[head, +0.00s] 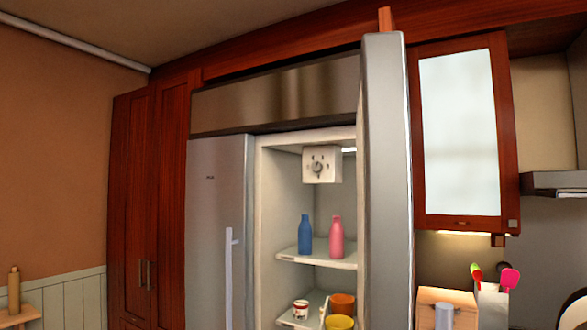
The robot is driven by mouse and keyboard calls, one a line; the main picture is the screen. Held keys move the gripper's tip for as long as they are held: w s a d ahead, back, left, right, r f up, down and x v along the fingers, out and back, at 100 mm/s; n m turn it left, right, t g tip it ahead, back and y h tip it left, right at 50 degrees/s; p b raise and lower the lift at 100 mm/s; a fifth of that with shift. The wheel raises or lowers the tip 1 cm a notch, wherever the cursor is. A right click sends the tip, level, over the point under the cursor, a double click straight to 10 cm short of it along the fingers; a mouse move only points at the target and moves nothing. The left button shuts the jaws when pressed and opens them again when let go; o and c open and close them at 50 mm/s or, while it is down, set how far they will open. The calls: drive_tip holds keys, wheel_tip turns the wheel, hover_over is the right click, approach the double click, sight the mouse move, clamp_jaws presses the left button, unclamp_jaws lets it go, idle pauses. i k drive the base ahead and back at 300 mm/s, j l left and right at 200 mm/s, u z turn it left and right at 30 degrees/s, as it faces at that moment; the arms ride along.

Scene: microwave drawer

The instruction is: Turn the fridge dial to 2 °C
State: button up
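The fridge dial (317,167) is a small round grey knob on a white box near the top of the open fridge compartment, in the head view. Small dark marks surround it, too small to read, so I cannot tell its setting. The right fridge door (388,190) stands open towards me, seen nearly edge-on. The left fridge door (212,220) is shut. My gripper is not in view.
A blue bottle (305,234) and a pink bottle (336,236) stand on the shelf below the dial. A small jar (301,309), an orange bowl (342,303) and a yellow bowl (339,322) sit lower. The open door bounds the compartment on the right.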

sight(317, 166)
drive_tip(key=i+j+z, duration=0.15)
drive_tip(key=j, duration=0.4)
drive_tip(key=j+z, duration=0.15)
drive_tip(key=j, duration=0.35)
drive_tip(key=i+j+z, duration=0.25)
drive_tip(key=j+z, duration=0.2)
drive_tip(key=j, duration=0.35)
drive_tip(key=i+j+z, duration=0.1)
drive_tip(key=j+z, duration=0.35)
drive_tip(key=j, duration=0.4)
drive_tip(key=j+z, duration=0.5)
drive_tip(key=j, duration=0.35)
